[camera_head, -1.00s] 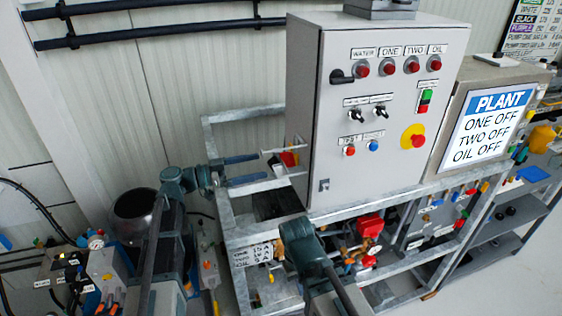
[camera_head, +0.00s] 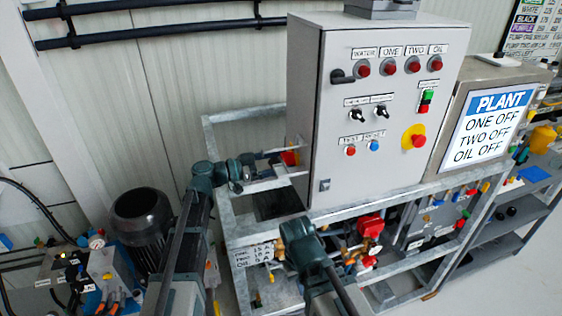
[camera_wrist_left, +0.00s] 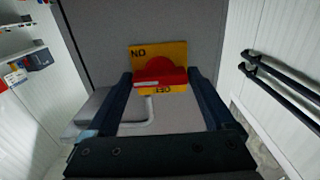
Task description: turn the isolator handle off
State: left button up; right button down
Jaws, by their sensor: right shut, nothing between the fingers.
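The red isolator handle (camera_head: 289,158) is on the left side of the grey control cabinet (camera_head: 312,110). In the left wrist view the handle (camera_wrist_left: 159,74) shows as a red knob on a yellow plate (camera_wrist_left: 172,54) with partly readable lettering. My left gripper (camera_head: 284,164) is open beside that cabinet side, its fingers pointing at the handle. In the wrist view the handle appears between the two fingertips (camera_wrist_left: 160,78); whether they touch it I cannot tell. My right gripper (camera_head: 298,235) is shut and empty, low in front of the frame; its fingertips are largely hidden.
The cabinet stands on a galvanised frame (camera_head: 225,228). Its front carries red lamps, switches and a yellow-backed red button (camera_head: 414,137). A PLANT sign (camera_head: 490,128) is to the right. A dark motor (camera_head: 141,222) and pump parts lie left of my left arm. Pipes (camera_head: 150,30) run along the wall.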

pick_arm(q)
jog(key=c, duration=0.9)
jog(key=n, duration=1.3)
jog(key=shift+n, duration=2.4)
